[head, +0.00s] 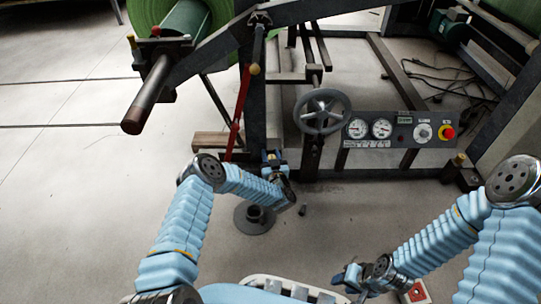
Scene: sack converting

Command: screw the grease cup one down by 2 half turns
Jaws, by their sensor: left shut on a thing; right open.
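My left gripper (271,158) is at the foot of the dark machine post, right of the red lever. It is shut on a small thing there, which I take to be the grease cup. The jaws and wrist mostly hide the cup, so its thread and seat cannot be made out. My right gripper (346,276) is open and empty, low over the floor at the bottom of the view, well away from the post.
A grey handwheel (322,111) and a gauge panel (400,129) with a red stop button (446,132) are right of the post. The red lever (238,112) stands close to my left gripper. A small brass-topped fitting (459,159) sits at right. Floor at left is clear.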

